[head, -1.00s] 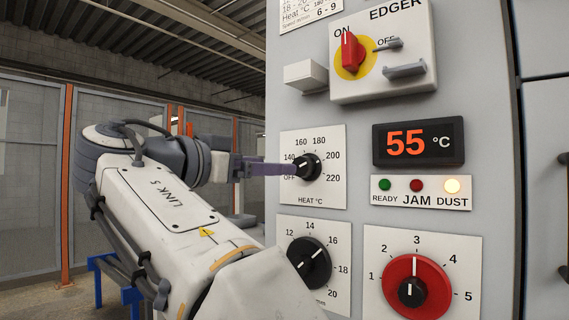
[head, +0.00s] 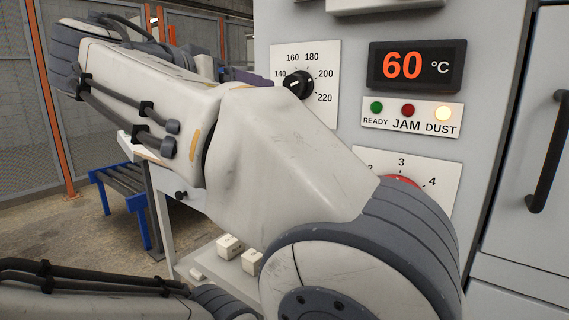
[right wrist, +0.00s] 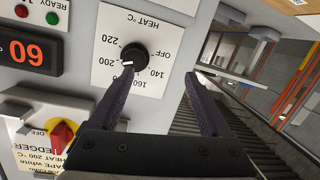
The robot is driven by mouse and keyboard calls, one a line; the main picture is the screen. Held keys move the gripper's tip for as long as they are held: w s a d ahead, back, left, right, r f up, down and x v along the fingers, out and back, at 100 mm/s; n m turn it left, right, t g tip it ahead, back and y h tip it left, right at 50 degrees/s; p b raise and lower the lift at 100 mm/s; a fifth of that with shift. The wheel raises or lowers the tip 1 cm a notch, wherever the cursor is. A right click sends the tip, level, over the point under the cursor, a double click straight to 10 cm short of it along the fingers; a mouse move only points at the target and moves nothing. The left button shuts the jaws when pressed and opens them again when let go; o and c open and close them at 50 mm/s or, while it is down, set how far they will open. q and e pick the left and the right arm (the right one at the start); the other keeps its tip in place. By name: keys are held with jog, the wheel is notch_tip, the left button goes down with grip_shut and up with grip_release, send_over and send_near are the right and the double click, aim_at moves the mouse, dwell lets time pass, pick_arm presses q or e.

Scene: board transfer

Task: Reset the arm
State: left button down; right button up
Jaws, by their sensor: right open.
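The black heat knob (head: 298,84) sits on its white dial plate on the grey machine panel. It also shows in the right wrist view (right wrist: 134,57), where its white mark is on the side of the 200 label. My right arm fills the middle of the head view. My right gripper (right wrist: 160,76) is open and empty, with the knob beyond its left finger and apart from it. In the head view only a bit of its purple fingers (head: 248,76) shows behind the arm. My left gripper is not in view.
The display (head: 416,66) reads 60 °C, and the DUST lamp (head: 443,114) is lit. A red knob (head: 402,181) is mostly hidden by my right arm. The red EDGER switch (right wrist: 64,132) shows in the wrist view. A blue-legged roller table (head: 128,190) stands at left.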

jog(key=s+d+f+n+g+y+p, duration=0.3)
jog(key=s+d+g+p, duration=0.1)
jog(key=s+p, duration=0.5)
jog(key=s+d+f+n+g+y+p, duration=0.3)
jog(key=s+d+n+g+p, duration=0.1)
jog(key=s+p, duration=0.5)
jog(key=s+d+f+n+g+y+p, duration=0.2)
jog(key=s+d+n+g+y+p, duration=0.1)
jog(key=s+p, duration=0.6)
jog(key=d+n+g+p, duration=0.1)
jog(key=g+p, duration=0.1)
jog(key=p, duration=0.1)
jog(key=shift+d+f+g+p, duration=0.2)
jog(key=shift+f+g+p, duration=0.15)
jog(key=shift+f+g, duration=0.05)
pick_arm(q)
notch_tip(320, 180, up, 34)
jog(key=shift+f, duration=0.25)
pick_arm(e)
jog(key=shift+s, duration=0.1)
jog(key=shift+c, duration=0.4)
